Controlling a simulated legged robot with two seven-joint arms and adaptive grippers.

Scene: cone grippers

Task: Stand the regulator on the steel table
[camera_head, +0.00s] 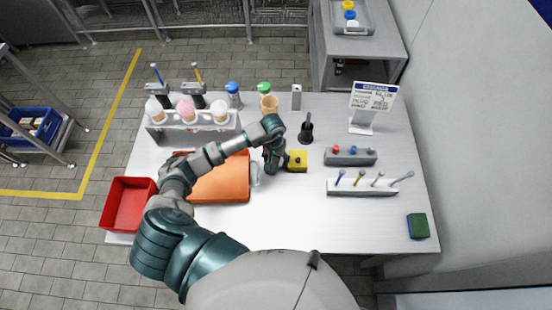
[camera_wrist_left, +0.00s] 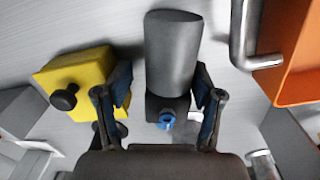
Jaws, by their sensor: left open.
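The likely regulator is a dark grey cylinder (camera_wrist_left: 173,52) with a black block and a blue knob (camera_wrist_left: 166,119) at its near end. In the left wrist view it lies between the spread fingers of my left gripper (camera_wrist_left: 160,95), which is open. I cannot tell whether the fingers touch it, or whether it stands or lies. In the head view my left gripper (camera_head: 273,165) is low over the steel table (camera_head: 290,220) and hides it. A yellow block (camera_head: 297,160) with a black knob is just right of the gripper; it also shows in the wrist view (camera_wrist_left: 78,80).
An orange crate (camera_head: 222,188) with a metal handle lies left of the gripper. A red bin (camera_head: 128,204) is at the left edge. The front middle is clear.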

